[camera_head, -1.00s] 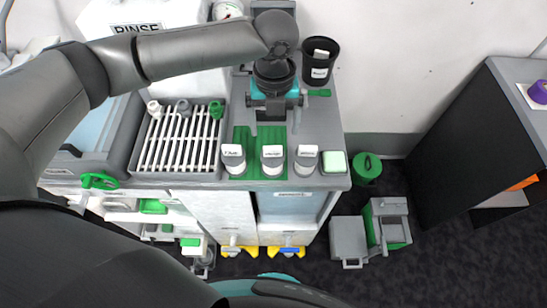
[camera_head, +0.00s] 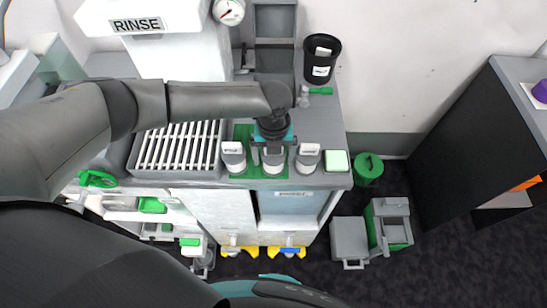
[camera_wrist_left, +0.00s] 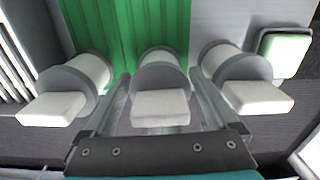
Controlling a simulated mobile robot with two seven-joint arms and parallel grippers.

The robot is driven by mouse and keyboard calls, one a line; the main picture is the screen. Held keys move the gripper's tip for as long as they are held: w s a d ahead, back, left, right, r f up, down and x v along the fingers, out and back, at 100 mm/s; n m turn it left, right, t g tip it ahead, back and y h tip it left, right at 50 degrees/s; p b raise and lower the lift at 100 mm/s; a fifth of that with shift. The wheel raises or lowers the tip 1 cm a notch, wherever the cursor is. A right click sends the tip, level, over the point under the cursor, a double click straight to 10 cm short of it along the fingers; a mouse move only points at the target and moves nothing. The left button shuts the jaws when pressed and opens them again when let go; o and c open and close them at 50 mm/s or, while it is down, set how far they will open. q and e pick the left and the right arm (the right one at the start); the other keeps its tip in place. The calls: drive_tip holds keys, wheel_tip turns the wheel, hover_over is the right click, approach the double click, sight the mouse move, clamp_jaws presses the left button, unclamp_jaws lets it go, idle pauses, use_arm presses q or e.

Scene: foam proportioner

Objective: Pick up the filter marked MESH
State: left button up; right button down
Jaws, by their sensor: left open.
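Three grey-and-white filters with white label tabs stand in a row at the counter's front: a left one (camera_head: 233,160), a middle one (camera_head: 273,166) and a right one (camera_head: 307,161). The tab lettering is too small to read, so I cannot tell which is marked MESH. My left gripper (camera_head: 273,147) is open above and behind the middle filter. In the left wrist view, its fingers (camera_wrist_left: 162,108) lie either side of the middle filter (camera_wrist_left: 160,75), between the left (camera_wrist_left: 75,82) and right (camera_wrist_left: 240,75) ones. Contact is unclear. My right gripper is not in view.
A green mat (camera_wrist_left: 125,25) lies under and behind the filters. A slatted rack (camera_head: 178,148) is to the left, a green-topped pad (camera_head: 337,162) to the right. A black cup (camera_head: 321,60) stands behind. The counter's front edge is close to the filters.

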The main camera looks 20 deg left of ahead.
use_arm(q)
drive_tip(key=shift+f, duration=0.5)
drive_tip(key=c, duration=1.2)
drive_tip(key=shift+o, duration=0.2)
drive_tip(key=shift+r, duration=0.1)
